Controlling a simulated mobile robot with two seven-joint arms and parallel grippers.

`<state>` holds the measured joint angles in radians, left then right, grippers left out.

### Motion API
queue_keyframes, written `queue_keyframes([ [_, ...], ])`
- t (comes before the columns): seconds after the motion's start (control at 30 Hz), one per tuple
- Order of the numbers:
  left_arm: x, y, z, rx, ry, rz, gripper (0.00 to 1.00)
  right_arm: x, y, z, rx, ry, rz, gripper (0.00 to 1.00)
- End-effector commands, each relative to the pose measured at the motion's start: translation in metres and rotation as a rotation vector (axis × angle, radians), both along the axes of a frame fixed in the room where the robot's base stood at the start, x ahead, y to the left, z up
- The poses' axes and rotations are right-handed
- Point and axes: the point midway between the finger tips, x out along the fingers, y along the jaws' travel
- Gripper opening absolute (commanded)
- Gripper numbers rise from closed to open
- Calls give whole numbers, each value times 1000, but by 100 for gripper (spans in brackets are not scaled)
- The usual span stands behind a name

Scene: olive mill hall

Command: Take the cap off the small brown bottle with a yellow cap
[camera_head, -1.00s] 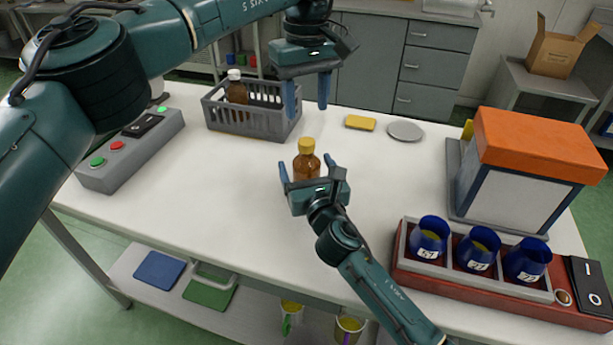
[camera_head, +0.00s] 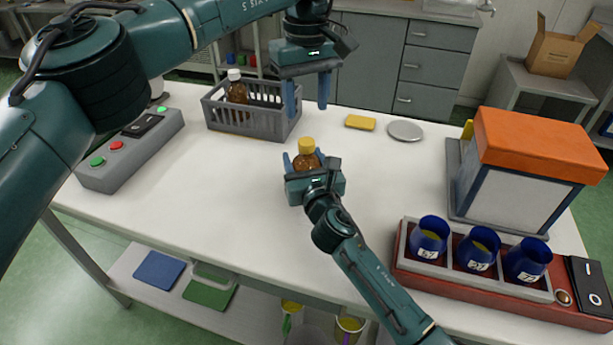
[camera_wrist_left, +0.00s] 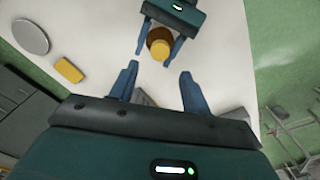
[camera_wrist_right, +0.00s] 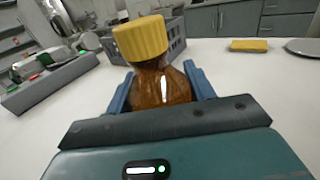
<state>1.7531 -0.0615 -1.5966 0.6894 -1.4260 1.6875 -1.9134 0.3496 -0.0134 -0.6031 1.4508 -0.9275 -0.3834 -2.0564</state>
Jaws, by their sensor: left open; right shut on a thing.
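The small brown bottle (camera_head: 307,162) with a yellow cap (camera_head: 307,145) stands upright on the white table. My right gripper (camera_head: 305,158) is shut on the bottle's body, one finger on each side, with the cap free above. The right wrist view shows the brown body (camera_wrist_right: 162,88) between the fingers and the ribbed yellow cap (camera_wrist_right: 140,38) on top. My left gripper (camera_head: 308,92) is open and empty, pointing down above and behind the bottle. In the left wrist view the bottle's cap (camera_wrist_left: 160,49) lies beyond the open left fingers.
A grey crate (camera_head: 252,118) holds a brown bottle with a white cap (camera_head: 236,86). A yellow sponge-like block (camera_head: 360,122) and a grey disc (camera_head: 405,130) lie behind. Blue cups (camera_head: 428,238) sit in a red-based rack at right, near an orange-topped box (camera_head: 540,140). A button panel (camera_head: 130,150) stands left.

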Motion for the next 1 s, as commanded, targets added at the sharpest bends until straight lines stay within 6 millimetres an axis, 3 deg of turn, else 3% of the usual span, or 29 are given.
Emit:
queue_keyframes([
  [0.5,0,0,0,-1,0,0,47,0,0,0,-1,1,0,1],
  [0.73,0,0,-8,0,1,1,47,0,0,-1,-1,1,0,0],
  [1.0,0,0,-49,1,3,0,47,0,0,0,-1,1,0,0],
])
